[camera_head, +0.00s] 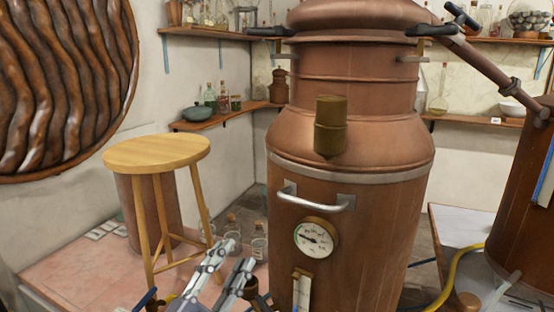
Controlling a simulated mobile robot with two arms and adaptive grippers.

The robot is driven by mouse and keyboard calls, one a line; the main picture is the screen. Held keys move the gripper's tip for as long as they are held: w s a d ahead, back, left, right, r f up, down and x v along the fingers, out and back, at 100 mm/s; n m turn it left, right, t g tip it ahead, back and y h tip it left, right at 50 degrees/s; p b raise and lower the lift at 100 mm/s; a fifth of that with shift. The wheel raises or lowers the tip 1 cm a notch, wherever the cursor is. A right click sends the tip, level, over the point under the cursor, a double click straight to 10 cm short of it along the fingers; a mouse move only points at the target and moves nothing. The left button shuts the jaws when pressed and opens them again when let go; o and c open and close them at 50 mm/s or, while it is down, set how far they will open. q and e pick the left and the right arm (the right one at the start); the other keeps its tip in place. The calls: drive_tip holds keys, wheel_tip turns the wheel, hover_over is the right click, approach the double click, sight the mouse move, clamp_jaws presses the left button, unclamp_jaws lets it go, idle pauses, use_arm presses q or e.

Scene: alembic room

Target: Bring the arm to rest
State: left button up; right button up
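My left gripper (238,254) is low in the head view, left of the large copper still (345,235). Its two pale grey fingers point up and stand apart, with no object seen between them. Its base is cut off by the bottom edge of the picture. My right gripper is not in view.
The still has a metal handle (315,201) and a round gauge (313,238). A wooden stool (157,151) stands to the left, with glass bottles (259,243) near it. A white-topped table (462,228) and a yellow hose (452,271) are at right.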

use_arm(q)
drive_tip(key=s+a+f+n+g+y, duration=0.3)
drive_tip(key=a+f+n+y, duration=0.25)
drive_tip(key=f, duration=0.45)
drive_tip(key=s+a+f+n+g+y, duration=0.35)
drive_tip(key=a+f+n+y, duration=0.2)
drive_tip(key=f, duration=0.45)
drive_tip(key=s+f+n+g+h, duration=0.1)
drive_tip(key=s+f+n+g, duration=0.1)
drive_tip(key=s+f+g, duration=0.6)
drive_tip(key=s+f+n+g+h, duration=0.15)
drive_tip(key=s+f, duration=0.45)
drive_tip(key=s, duration=0.6)
wheel_tip(320, 180, down, 25)
drive_tip(key=g, duration=0.2)
drive_tip(key=s+a+f, duration=0.2)
drive_tip(key=s+f, duration=0.6)
drive_tip(key=s, duration=0.1)
drive_tip(key=s+a+f+y, duration=0.1)
drive_tip(key=s+f, duration=0.7)
drive_tip(key=shift+s+a+f+m+g, duration=0.35)
drive_tip(key=shift+a+f+g, duration=0.05)
